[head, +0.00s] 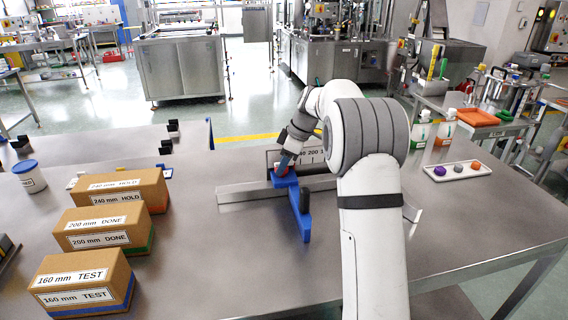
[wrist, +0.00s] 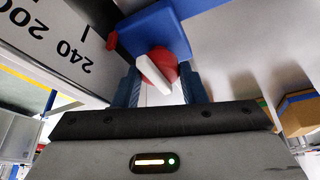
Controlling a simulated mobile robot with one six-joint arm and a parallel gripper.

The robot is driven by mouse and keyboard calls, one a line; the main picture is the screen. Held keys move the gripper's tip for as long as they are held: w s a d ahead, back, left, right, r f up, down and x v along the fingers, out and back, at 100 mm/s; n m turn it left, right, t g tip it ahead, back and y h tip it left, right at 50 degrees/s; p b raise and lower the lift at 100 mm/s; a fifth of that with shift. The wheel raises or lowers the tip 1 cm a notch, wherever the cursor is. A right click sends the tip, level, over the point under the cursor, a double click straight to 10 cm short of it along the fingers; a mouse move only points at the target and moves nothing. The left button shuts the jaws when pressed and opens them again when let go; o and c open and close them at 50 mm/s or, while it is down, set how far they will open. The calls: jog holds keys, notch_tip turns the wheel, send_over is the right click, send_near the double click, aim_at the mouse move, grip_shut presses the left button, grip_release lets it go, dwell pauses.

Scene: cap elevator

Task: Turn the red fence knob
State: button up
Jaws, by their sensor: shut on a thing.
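The red fence knob (wrist: 162,67) with a white pointer bar (wrist: 152,74) sits between the two fingers of my gripper (wrist: 158,88) in the wrist view. My gripper is shut on the knob. The knob is mounted on a blue fence block (wrist: 150,32). In the head view my gripper (head: 285,163) reaches down at the blue fence (head: 300,212), and the knob is mostly hidden there by the gripper. The fence rides on a grey metal rail (head: 240,192). A scale plate (wrist: 50,40) with black numbers, 240 among them, stands beside it.
Three cardboard boxes, marked 240 mm HOLD (head: 150,184), 200 mm DONE (head: 108,228) and 160 mm TEST (head: 80,280), stand at the left. A white tray (head: 462,172) with small coloured pieces lies at the right. The front middle of the table (head: 230,270) is clear.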

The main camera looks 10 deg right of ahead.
aim_at(294, 177)
jog(key=o, duration=1)
jog(key=shift+r, duration=0.1)
jog(key=shift+d+r+p, duration=0.1)
jog(key=shift+r+p, duration=0.25)
jog(key=shift+r, duration=0.1)
jog(key=p+v, duration=0.4)
jog(key=v, duration=0.3)
jog(key=shift+s+d+f, duration=0.1)
jog(key=shift+s, duration=0.05)
